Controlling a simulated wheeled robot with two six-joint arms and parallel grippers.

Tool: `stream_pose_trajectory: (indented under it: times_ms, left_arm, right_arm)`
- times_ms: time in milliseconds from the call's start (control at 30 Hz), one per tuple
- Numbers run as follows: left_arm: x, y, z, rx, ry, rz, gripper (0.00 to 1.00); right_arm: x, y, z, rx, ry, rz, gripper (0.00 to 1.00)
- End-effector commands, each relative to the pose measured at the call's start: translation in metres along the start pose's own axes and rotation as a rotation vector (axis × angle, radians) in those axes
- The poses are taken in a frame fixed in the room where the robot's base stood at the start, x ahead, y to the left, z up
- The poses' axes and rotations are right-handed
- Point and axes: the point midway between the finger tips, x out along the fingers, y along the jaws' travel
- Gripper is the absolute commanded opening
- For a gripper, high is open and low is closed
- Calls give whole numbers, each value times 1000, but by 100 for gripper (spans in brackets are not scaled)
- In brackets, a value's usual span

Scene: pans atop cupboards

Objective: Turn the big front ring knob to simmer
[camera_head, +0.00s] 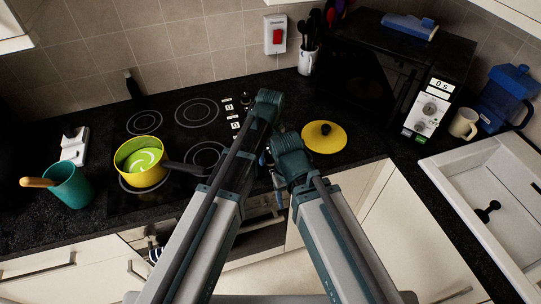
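The black glass hob (172,138) lies in the worktop at the centre left, with several ring zones. A column of small white-marked controls (236,125) runs along its right side, close to my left arm. The lower part of that column is partly hidden by my arm, and I cannot tell which knob is the big front ring's or how it is set. A front ring (207,157) is partly covered by my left arm. My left gripper (265,159) shows only as a small dark part between the arms, apart from the controls. My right gripper is hidden behind its arm.
A yellow-green pot (141,163) sits on the front left ring, its dark handle pointing right. A teal cup (70,186) stands left. A yellow lid (324,137) lies right of my arms. A microwave (428,108), mug (464,124) and sink (455,177) are farther right.

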Motion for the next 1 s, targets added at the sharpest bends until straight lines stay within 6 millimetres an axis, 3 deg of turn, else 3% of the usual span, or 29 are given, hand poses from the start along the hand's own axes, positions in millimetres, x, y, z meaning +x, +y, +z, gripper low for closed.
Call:
stream_pose_trajectory:
  times_ms: [67, 367, 667, 1000]
  left_arm:
    - [0, 0, 0, 0, 0, 0, 54]
    - [0, 0, 0, 0, 0, 0, 0]
    - [0, 0, 0, 27, 0, 0, 0]
    - [0, 0, 0, 250, 0, 0, 0]
  right_arm:
    - [0, 0, 0, 0, 0, 0, 67]
    - [0, 0, 0, 0, 0, 0, 67]
    - [0, 0, 0, 0, 0, 0, 67]
    - [0, 0, 0, 0, 0, 0, 67]
